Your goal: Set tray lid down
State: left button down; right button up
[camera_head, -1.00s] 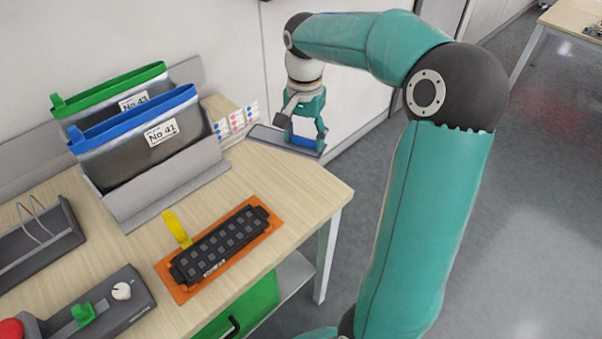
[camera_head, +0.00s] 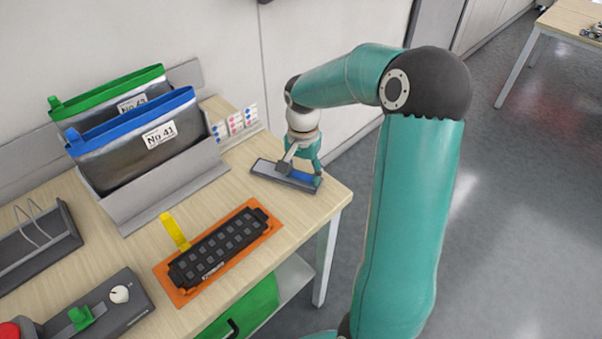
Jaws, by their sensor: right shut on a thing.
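The tray lid (camera_head: 265,169) is a flat dark grey piece with a blue area on top, at the back right corner of the wooden table. My right gripper (camera_head: 301,174) is shut on it from above, near its right end. The lid looks level and low over the tabletop; I cannot tell whether it touches the wood. A black tray (camera_head: 219,246) with rows of square pockets sits on an orange mat (camera_head: 163,270), with a yellow tab (camera_head: 175,231) at its left end. My left gripper is not in view.
Two file pouches, green-edged (camera_head: 106,91) and blue-edged (camera_head: 130,123), stand in a grey rack (camera_head: 170,187) at the back left. A card with coloured dots (camera_head: 235,124) stands behind the lid. A control box (camera_head: 115,310) is at front left. Bare wood lies between mat and lid.

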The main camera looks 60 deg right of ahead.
jog(key=shift+f, duration=0.1)
jog(key=o, duration=1.2)
jog(key=shift+c, duration=0.2)
notch_tip(320, 180, up, 12)
